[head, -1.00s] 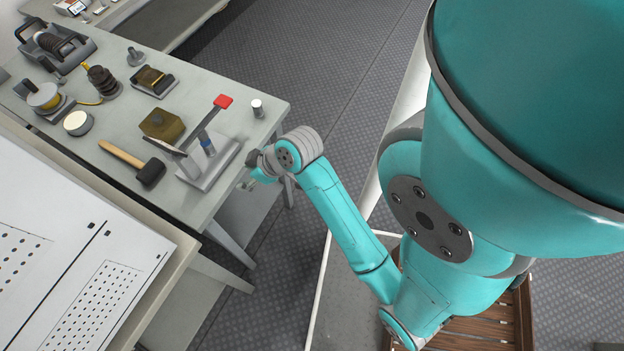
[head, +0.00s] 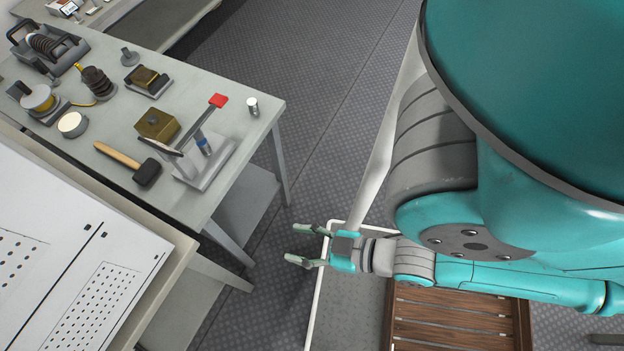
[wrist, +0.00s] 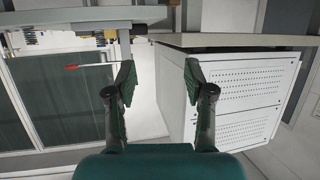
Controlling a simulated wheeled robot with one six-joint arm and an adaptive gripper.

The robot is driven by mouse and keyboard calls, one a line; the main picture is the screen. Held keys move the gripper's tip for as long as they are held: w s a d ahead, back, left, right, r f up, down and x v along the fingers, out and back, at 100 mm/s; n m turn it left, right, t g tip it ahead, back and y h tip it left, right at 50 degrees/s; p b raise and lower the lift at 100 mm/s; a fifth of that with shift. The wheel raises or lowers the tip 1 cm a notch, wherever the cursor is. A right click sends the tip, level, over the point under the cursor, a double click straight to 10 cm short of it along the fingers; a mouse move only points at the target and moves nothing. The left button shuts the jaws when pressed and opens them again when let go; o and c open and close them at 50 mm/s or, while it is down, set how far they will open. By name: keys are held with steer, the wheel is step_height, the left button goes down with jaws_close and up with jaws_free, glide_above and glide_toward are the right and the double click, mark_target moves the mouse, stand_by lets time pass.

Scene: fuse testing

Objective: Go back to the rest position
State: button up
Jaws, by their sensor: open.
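My gripper (head: 298,246) is open and empty in the head view. It hangs over the floor and the pale edge of my base, to the right of the grey workbench (head: 225,180) and apart from it. In the wrist view my gripper (wrist: 157,75) shows two dark green fingers spread wide with nothing between them. My teal arm is folded back close to my body at the right of the head view.
The bench holds a lever press with a red handle (head: 218,101), a mallet (head: 147,172), a brass block (head: 157,124) and a small metal cylinder (head: 252,106). A white perforated cabinet (head: 75,265) stands at lower left. A wooden crate (head: 460,318) is at lower right. Floor between bench and base is clear.

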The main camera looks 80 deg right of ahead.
steer(key=s+r, duration=0.1)
steer(key=s+a+r+y, duration=0.1)
steer(key=shift+s+r+n+t, duration=0.2)
steer(key=shift+r+n+t, duration=0.1)
steer(key=shift+r+t, duration=0.1)
